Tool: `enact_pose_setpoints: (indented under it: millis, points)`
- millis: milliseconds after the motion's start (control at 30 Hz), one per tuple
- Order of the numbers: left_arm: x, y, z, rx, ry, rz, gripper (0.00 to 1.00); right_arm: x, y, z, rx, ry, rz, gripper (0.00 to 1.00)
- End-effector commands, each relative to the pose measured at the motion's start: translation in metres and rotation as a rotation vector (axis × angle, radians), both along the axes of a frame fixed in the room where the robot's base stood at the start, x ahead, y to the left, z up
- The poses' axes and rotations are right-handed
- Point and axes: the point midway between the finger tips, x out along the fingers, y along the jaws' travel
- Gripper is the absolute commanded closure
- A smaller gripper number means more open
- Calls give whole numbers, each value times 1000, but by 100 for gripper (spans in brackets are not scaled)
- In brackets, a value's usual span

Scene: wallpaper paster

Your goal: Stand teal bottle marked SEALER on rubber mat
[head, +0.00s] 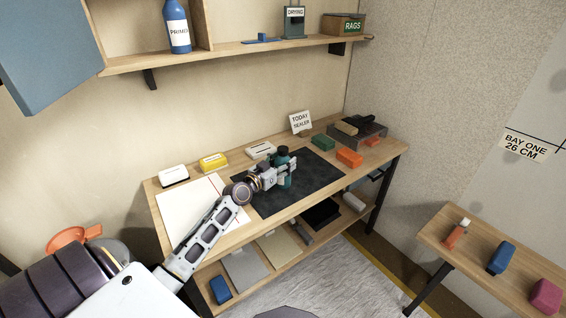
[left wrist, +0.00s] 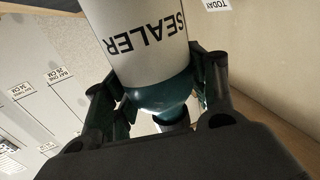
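The teal bottle marked SEALER (head: 283,157) is mostly hidden by my left gripper in the head view. It looks roughly upright over the back part of the dark rubber mat (head: 318,180). I cannot tell whether its base touches the mat. In the left wrist view, the bottle's white label (left wrist: 140,38) reads SEALER, with a teal shoulder below it. My left gripper (head: 284,172) has a finger on each side of the bottle and looks closed around it; it also shows in the left wrist view (left wrist: 160,92). My right gripper is not in view.
A white sheet (head: 190,205) lies left of the mat. A yellow block (head: 213,162) and white blocks line the bench's back. Green (head: 323,143) and orange (head: 349,158) blocks and a grey tray (head: 372,134) stand right. A TODAY SEALER card (head: 301,122) stands behind. The mat's front is clear.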

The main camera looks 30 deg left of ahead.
Motion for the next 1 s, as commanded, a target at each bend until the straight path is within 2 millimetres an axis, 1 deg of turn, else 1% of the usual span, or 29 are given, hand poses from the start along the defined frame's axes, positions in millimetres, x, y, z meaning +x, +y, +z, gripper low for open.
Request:
enact_pose_setpoints:
  millis: [33,100,733,833,1000]
  points:
    - [0,0,0,0,0,0,33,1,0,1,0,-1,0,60]
    - [0,0,0,0,0,0,24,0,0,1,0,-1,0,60]
    - [-1,0,3,0,0,0,24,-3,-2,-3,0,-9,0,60]
    - [-7,1,1,1,1,0,24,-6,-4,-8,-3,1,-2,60]
    - [-18,3,1,1,2,0,24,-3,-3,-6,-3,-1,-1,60]
